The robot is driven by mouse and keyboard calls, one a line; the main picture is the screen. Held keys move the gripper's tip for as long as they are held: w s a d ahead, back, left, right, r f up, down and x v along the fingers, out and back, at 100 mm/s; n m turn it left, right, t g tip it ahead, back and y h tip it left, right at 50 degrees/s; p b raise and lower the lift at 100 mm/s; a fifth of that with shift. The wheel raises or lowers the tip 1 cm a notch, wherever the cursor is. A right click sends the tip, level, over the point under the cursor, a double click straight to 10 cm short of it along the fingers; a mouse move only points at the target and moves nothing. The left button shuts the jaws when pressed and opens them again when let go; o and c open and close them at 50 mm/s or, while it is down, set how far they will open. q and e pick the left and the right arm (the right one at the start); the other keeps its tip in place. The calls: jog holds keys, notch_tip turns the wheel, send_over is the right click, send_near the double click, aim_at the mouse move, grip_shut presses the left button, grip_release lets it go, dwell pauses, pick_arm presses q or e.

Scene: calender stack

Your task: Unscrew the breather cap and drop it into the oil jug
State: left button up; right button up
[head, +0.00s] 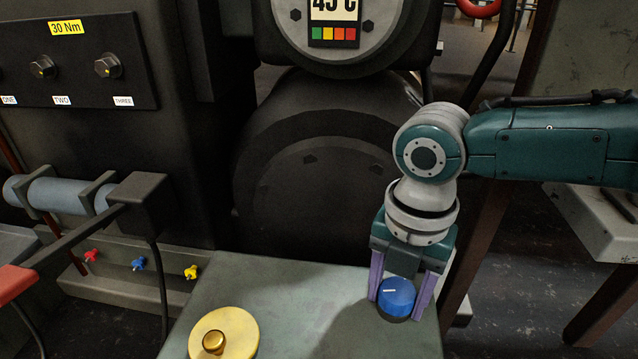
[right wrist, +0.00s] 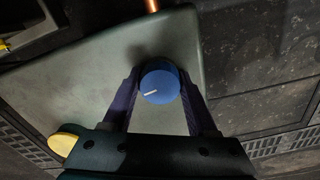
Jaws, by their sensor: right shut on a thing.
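The blue breather cap (head: 396,294) with a white mark sits at the right side of the grey-green box top (head: 310,310). My right gripper (head: 400,298) points down with its purple fingers on both sides of the cap and is shut on it. In the right wrist view the blue cap (right wrist: 160,84) is between the two fingers (right wrist: 160,92), its white line slanting. What is under the cap is hidden. My left gripper is not in view. I cannot make out an oil jug in either view.
A yellow disc with a brass knob (head: 224,334) is on the box top at front left. Red, blue and yellow small valves (head: 138,264) line the ledge behind left. A red-ended lever (head: 14,284) reaches in at left. The middle of the box top is clear.

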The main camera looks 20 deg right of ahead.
jog(key=shift+f+n, duration=0.1)
jog(key=shift+n, duration=0.7)
jog(key=shift+s+n, duration=0.1)
jog(key=shift+n, duration=1)
